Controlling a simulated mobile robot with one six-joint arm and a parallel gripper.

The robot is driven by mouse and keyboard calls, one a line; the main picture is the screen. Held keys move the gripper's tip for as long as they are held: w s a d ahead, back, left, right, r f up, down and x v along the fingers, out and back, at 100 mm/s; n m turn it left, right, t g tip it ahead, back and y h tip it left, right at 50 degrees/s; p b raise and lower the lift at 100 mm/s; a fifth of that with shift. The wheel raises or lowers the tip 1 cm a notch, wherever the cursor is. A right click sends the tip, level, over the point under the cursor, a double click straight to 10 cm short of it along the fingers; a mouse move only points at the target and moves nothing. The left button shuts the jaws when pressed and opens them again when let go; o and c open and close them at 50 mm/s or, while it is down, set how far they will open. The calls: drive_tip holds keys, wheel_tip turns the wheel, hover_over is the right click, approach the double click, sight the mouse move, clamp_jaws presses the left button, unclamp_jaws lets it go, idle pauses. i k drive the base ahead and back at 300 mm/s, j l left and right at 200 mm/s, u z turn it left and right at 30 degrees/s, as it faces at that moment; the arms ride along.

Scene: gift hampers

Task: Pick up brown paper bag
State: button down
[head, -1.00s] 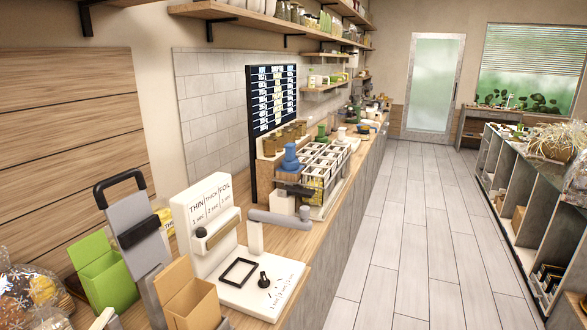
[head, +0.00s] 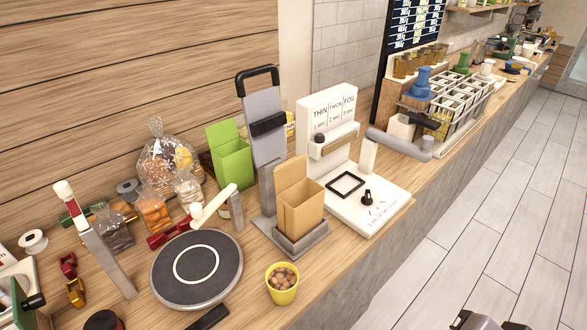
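The brown paper bag (head: 299,208) stands upright and open at the top, with its back panel rising higher than the front. It sits on the grey base (head: 303,241) of a stand with a tall column and black handle. Nothing is gripping it. A dark part, probably of my gripper (head: 490,321), shows at the bottom right edge, over the floor and well apart from the bag. It is mostly cut off, so its opening cannot be made out.
A green open bag (head: 231,160) stands behind left. A white sealer (head: 362,205) is close on the right. A yellow cup (head: 282,285) of round brown items and a dark turntable (head: 197,270) are in front and left. Open floor (head: 460,225) lies right of the counter.

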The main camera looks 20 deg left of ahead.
sight(300, 207)
drive_tip(key=k+u, duration=0.2)
drive_tip(key=u, duration=3.05)
drive_tip(key=z, duration=2.15)
drive_tip(key=i+l+u, duration=0.2)
drive_tip(key=l+u, duration=0.15)
drive_tip(key=i+l+u, duration=0.3)
drive_tip(key=l+u, duration=0.35)
drive_tip(key=i+l+u, duration=0.1)
drive_tip(key=l+u, duration=0.25)
drive_tip(key=l, duration=0.25)
drive_tip(key=l+u, duration=0.35)
drive_tip(key=l, duration=0.1)
